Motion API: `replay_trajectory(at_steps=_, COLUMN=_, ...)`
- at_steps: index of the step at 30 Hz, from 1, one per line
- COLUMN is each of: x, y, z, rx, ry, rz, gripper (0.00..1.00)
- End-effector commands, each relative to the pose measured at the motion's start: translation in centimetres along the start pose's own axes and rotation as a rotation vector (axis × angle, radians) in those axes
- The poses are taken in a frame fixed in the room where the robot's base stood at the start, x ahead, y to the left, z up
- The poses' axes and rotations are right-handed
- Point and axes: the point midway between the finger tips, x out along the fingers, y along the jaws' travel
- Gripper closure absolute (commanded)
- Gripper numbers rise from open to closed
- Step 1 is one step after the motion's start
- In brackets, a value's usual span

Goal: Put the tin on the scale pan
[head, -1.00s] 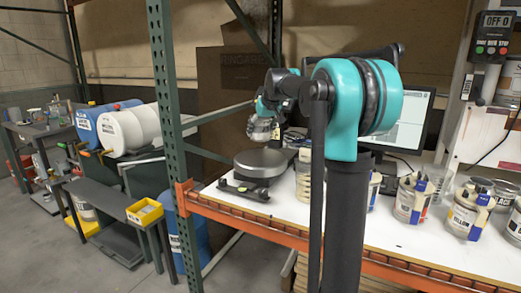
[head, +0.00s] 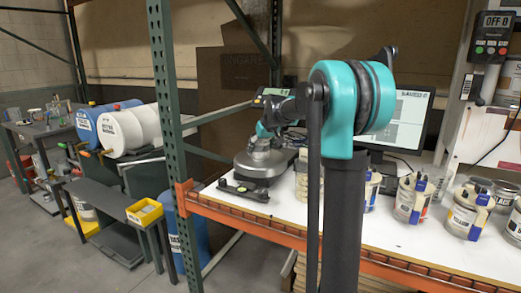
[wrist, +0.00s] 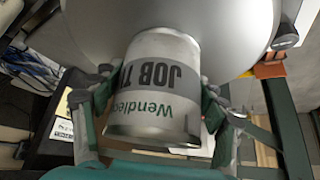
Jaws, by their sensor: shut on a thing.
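My gripper (wrist: 158,112) is shut on the tin (wrist: 155,75), a silver can with a grey band reading "JOB" and green "Wendleo" lettering. Its fingers lie on both sides of the tin. The scale pan (wrist: 95,28) is the large round metal plate beyond the tin's far end. In the head view, the tin (head: 261,146) is low over the round grey scale pan (head: 243,163), within its outline. The tin looks upright there, partly hidden by my gripper (head: 263,134). I cannot tell whether tin and pan touch.
Paint cans (head: 411,200) stand along the white bench (head: 345,235) to the right. A monitor (head: 408,115) is behind. A green rack post (head: 168,110) rises left of the bench.

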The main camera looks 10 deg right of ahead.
Motion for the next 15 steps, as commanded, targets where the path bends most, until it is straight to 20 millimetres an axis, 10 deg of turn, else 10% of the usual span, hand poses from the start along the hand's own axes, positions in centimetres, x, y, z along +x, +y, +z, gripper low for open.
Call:
replay_trajectory(at_steps=6, x=0.07, y=0.0, z=0.03, rx=0.0, ry=0.0, rz=0.0, gripper=0.07)
replay_trajectory(at_steps=15, x=0.03, y=0.0, z=0.02, rx=0.0, ry=0.0, rz=0.0, gripper=0.07)
